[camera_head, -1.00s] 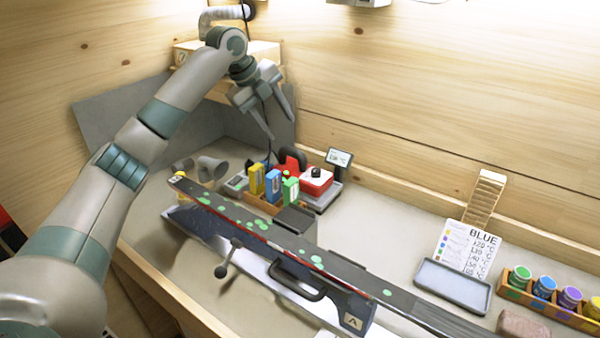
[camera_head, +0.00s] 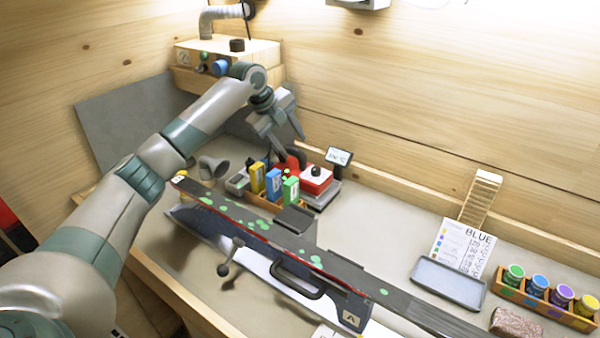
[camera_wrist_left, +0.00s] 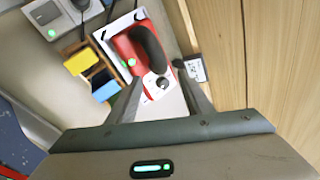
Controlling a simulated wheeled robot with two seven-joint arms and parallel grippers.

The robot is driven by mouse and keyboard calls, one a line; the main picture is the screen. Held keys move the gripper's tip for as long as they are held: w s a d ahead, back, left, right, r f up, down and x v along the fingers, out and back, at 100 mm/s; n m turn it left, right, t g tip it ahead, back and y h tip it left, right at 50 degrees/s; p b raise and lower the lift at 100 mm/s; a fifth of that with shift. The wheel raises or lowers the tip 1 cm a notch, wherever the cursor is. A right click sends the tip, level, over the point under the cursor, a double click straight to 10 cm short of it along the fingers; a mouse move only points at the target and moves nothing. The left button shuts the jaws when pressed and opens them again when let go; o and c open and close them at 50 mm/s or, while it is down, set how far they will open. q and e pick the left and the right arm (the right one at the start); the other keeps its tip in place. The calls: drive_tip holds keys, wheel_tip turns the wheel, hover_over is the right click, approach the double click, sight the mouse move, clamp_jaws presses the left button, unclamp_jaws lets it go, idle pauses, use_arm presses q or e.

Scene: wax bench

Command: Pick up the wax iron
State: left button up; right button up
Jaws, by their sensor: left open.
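In the left wrist view the iron's red body (camera_wrist_left: 122,48) and curved black handle lie just beyond the fingertips. My left gripper (camera_head: 288,140) is open and empty above the iron, its fingers pointing down at it. In the left wrist view the open fingers (camera_wrist_left: 157,74) are spread near the handle's near end. The gripper partly hides the iron in the head view. My right gripper is not in view.
Yellow, blue and green wax blocks (camera_head: 273,184) stand in a wooden holder close to the iron. A small display (camera_head: 339,156) stands to its right. A long ski (camera_head: 250,223) crosses the bench in front. A grey tray (camera_head: 448,283) and wax jars (camera_head: 538,286) lie at right.

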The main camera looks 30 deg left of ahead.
sight(297, 151)
use_arm(q)
drive_tip(key=shift+w+f+p, duration=0.4)
drive_tip(key=shift+f+p, duration=0.1)
drive_tip(key=shift+p, duration=0.05)
drive_tip(key=x, duration=0.1)
drive_tip(key=p+x, duration=0.1)
drive_tip(key=x, duration=0.1)
drive_tip(key=shift+w+a, duration=0.1)
drive_tip(key=shift+a, duration=0.15)
drive_tip(key=shift+w+f, duration=0.15)
drive_tip(key=shift+f, duration=0.25)
drive_tip(key=shift+c, duration=0.3)
drive_tip(key=shift+r, duration=0.1)
clamp_jaws()
